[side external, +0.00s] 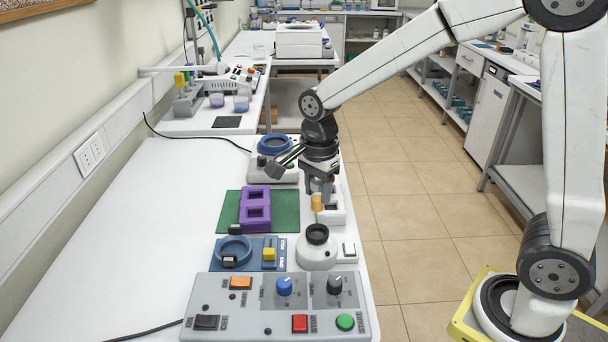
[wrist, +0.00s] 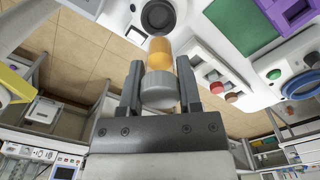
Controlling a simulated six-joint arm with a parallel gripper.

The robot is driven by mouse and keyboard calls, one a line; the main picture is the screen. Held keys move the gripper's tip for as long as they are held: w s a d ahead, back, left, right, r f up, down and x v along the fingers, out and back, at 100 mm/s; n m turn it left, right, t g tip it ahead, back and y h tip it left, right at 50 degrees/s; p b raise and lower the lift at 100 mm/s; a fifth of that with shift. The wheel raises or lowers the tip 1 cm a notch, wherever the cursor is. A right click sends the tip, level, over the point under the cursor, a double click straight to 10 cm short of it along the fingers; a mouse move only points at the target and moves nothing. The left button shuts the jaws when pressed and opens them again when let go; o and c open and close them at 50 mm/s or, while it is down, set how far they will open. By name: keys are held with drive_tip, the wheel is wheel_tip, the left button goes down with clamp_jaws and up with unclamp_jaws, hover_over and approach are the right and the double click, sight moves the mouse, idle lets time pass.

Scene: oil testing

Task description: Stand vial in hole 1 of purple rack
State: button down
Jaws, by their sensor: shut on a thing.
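My gripper (side external: 320,188) is shut on the vial (side external: 317,203), an amber tube with a grey cap. In the wrist view the grey cap is between the two fingers of my gripper (wrist: 160,84), and the vial's amber body (wrist: 160,53) points away from the wrist. The purple rack (side external: 255,207) stands on a green mat (side external: 287,212), left of my gripper, with two square holes that look empty. The rack (wrist: 294,14) also shows at the top right of the wrist view. The vial is apart from the rack. No hole number is readable.
In front stand a white round-topped device (side external: 317,253), a blue fixture (side external: 233,251) and a grey control panel (side external: 262,311). A blue-ringed device (side external: 275,145) stands behind. The table's left side is clear.

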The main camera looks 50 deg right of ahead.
drive_tip(key=shift+n, duration=0.5)
drive_tip(key=w, duration=0.3)
drive_tip(key=w+a, duration=0.1)
drive_tip(key=shift+w+r, duration=0.15)
drive_tip(key=shift+r, duration=0.15)
drive_tip(key=shift+w, duration=0.1)
hover_over(254, 203)
drive_tip(key=s+a, duration=0.2)
drive_tip(key=s, duration=0.1)
drive_tip(key=shift+s+f, duration=0.1)
drive_tip(key=shift+f, duration=4.55)
drive_tip(key=shift+w+f, duration=0.25)
drive_tip(key=shift+f, duration=1.6)
